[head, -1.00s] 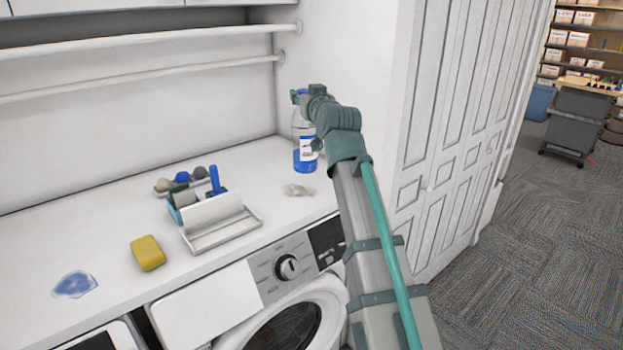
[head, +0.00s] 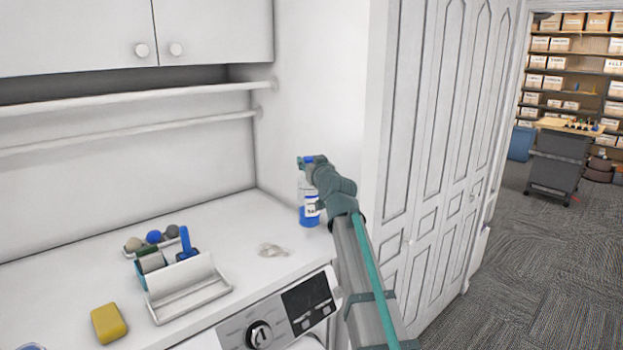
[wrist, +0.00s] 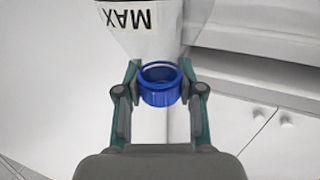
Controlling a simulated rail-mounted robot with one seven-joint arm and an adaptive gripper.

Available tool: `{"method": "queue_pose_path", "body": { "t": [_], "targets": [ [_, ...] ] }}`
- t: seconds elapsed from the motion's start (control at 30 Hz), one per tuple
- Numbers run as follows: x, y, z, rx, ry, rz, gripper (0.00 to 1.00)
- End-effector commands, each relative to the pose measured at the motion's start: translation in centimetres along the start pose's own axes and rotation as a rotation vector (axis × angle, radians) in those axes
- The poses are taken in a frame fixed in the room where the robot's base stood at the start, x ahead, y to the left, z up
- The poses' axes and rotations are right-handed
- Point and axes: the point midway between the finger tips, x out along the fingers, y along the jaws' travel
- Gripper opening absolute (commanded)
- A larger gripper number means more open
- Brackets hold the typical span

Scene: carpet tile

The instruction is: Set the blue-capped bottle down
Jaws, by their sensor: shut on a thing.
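The blue-capped bottle (head: 309,213) is clear with a white label and blue liquid at its bottom. It is at the right end of the white counter (head: 240,222) in the head view, upright, partly hidden by my arm. My gripper (head: 306,161) is at the bottle's top, shut on its cap. In the wrist view the blue cap (wrist: 160,86) sits between the two fingers of my gripper (wrist: 160,95), with the bottle's "MAX" label beyond. I cannot tell whether the bottle's base touches the counter.
A white caddy (head: 190,285) with brushes stands on the counter, left of the bottle. A yellow sponge (head: 109,323) lies further left.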

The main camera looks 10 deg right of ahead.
Motion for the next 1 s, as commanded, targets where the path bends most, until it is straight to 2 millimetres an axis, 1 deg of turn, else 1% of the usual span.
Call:
{"method": "queue_pose_path", "body": {
  "t": [0.03,0.13,0.37,0.43,0.6,0.7,1.0],
  "targets": [
    [0.6,0.5,0.7,0.002,0.0,0.001,0.0],
    [1.3,1.0,1.8,0.001,0.0,0.001,0.0],
    [2.1,1.6,3.0,0.0,0.002,0.0,0.0],
    [2.5,1.9,3.7,0.001,0.0,0.001,0.0],
    [2.3,1.9,5.7,0.001,0.0,0.0,0.0],
    [2.4,1.9,6.5,0.0,0.001,0.0,0.0],
    [2.4,1.9,6.7,-0.001,0.002,0.0,0.0]
  ]
}}
